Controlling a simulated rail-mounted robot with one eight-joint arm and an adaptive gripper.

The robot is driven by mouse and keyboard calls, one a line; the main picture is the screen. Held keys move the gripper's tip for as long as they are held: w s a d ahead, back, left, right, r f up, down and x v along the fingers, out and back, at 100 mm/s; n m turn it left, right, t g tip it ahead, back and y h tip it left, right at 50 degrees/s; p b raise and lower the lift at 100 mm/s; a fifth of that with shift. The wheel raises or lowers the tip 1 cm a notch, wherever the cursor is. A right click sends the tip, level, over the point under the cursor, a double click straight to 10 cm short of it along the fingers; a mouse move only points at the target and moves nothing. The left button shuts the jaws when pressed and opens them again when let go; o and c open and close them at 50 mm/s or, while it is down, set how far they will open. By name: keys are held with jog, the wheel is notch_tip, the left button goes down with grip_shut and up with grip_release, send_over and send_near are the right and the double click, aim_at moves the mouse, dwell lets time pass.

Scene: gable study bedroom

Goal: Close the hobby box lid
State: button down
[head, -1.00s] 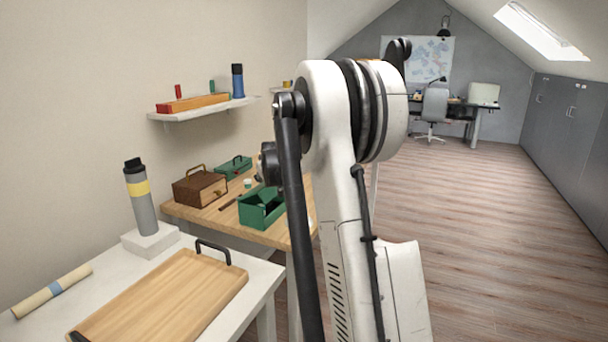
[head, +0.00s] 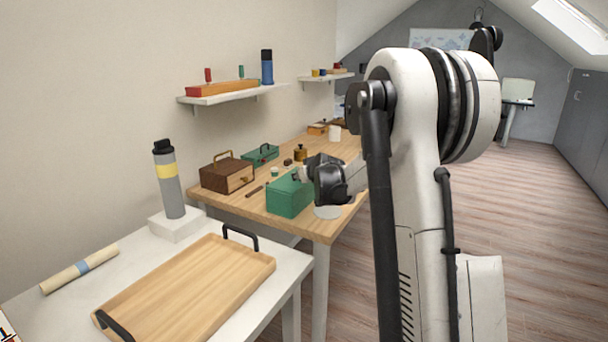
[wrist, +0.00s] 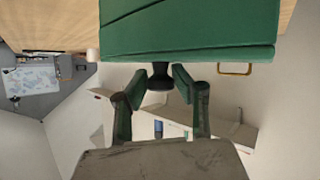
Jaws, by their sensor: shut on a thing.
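The green hobby box (head: 289,196) stands on the wooden table, and its inside does not show. Its green lid lies over it; I cannot tell whether a thin gap is left at the seam. In the wrist view, which looks upside down, the green lid (wrist: 190,35) fills the top of the picture. My gripper (wrist: 160,78) has its two fingers closed about a dark knob (wrist: 160,84) at the lid's upper face. In the head view, my wrist is just right of the box, and the fingertips are hidden.
A brown box (head: 226,175), a smaller green box (head: 261,154) and a brass pot (head: 300,153) stand behind on the wooden table (head: 318,230). A pale disc (head: 327,212) lies near its front edge. A wooden tray (head: 185,290) and a grey bottle (head: 169,185) are on the nearer white table.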

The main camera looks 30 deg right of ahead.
jog(key=shift+s+f, duration=0.15)
jog(key=c, duration=1.4)
grip_release()
jog(key=v, duration=1.2)
jog(key=shift+a, duration=0.1)
